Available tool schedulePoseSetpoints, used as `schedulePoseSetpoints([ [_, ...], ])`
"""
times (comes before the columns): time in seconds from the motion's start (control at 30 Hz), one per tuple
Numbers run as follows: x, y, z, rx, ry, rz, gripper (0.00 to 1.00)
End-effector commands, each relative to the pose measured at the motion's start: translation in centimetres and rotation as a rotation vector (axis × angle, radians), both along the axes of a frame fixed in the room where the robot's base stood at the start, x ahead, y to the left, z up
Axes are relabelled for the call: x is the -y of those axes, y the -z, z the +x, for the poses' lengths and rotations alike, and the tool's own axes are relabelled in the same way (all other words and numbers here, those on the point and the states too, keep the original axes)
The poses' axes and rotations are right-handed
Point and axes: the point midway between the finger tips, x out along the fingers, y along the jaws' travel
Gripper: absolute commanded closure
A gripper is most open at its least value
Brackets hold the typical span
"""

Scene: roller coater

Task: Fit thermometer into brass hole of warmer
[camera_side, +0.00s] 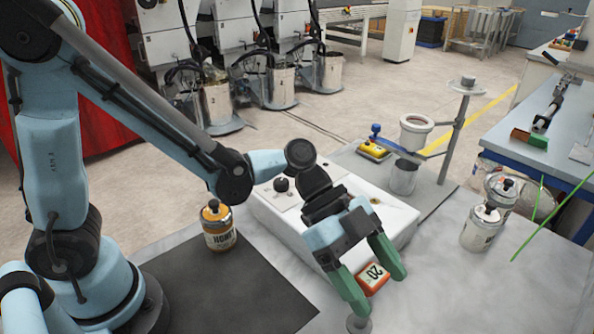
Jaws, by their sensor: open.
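The warmer (290,218) is a white box with a black knob on its top, in the middle of the side view. A small brass ring (375,201), apparently the hole, shows on its top near the right end, partly beside my wrist. My gripper (377,293) has green fingers, spread apart and pointing down in front of the warmer. An orange block marked 20 (373,279) shows between the fingers, with no clear grip on it. A small grey round piece (358,324) sits at the left fingertip. I cannot tell whether it is the thermometer.
Lidded cans (481,232) stand at the right, near thin green rods (527,232). A post stand (456,135) and a blue-and-yellow item (374,148) are behind. The light tabletop at the front right is clear.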

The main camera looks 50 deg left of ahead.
Motion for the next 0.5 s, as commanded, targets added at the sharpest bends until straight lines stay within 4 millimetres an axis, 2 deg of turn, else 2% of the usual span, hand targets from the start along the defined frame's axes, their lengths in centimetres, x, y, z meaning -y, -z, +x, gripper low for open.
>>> schedulePoseSetpoints([
  [0.13, 1.03, 0.81, -0.02, 0.0, 0.001, 0.0, 0.26],
  [0.4, 1.2, 0.96, 0.0, 0.0, -0.001, 0.0, 0.26],
  [0.43, 1.19, 0.96, 0.0, 0.0, -0.001, 0.0, 0.27],
  [0.5, 1.19, 0.96, 0.0, 0.0, -0.001, 0.0, 0.38],
])
